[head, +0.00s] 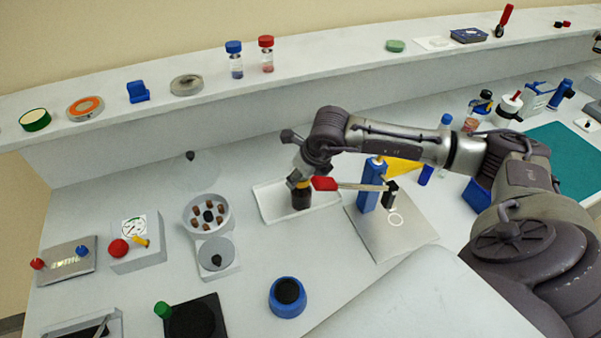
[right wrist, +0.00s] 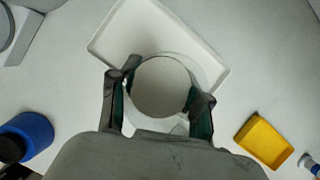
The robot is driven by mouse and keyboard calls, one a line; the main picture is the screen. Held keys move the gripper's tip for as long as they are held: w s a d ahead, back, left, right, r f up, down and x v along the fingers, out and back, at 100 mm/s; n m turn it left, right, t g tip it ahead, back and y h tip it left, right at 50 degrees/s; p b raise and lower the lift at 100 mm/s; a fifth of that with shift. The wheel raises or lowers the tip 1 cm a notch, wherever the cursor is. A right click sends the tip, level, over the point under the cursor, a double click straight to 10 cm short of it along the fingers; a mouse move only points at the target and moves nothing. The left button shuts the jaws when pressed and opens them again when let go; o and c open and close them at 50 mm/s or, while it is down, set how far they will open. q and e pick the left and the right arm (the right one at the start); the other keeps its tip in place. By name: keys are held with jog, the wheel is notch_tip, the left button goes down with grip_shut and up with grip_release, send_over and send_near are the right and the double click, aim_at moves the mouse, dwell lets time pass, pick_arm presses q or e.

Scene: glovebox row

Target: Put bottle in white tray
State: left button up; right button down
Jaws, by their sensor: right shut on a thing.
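The white tray (head: 266,206) lies on the bench near the middle of the head view. My right gripper (head: 301,182) reaches in from the right and is shut on a dark bottle (head: 301,199). The bottle is upright within the tray's outline; I cannot tell whether its base touches the tray floor. In the right wrist view, the bottle's round pale top (right wrist: 162,88) sits between the fingers of my right gripper (right wrist: 160,98). The tray (right wrist: 112,32) shows beyond it there. My left gripper is not in view.
A blue stand (head: 368,186) with a red-handled tool (head: 325,183) is close to the right of the tray. A bowl of brown pieces (head: 208,215) is to its left. A blue round container (head: 287,297) stands in front. Bare bench lies between.

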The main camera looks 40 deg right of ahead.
jog(key=shift+f, duration=0.15)
jog(key=shift+c, duration=2.3)
grip_release()
jog(key=b+v, duration=0.3)
jog(key=v, duration=0.9)
jog(key=shift+w, duration=0.1)
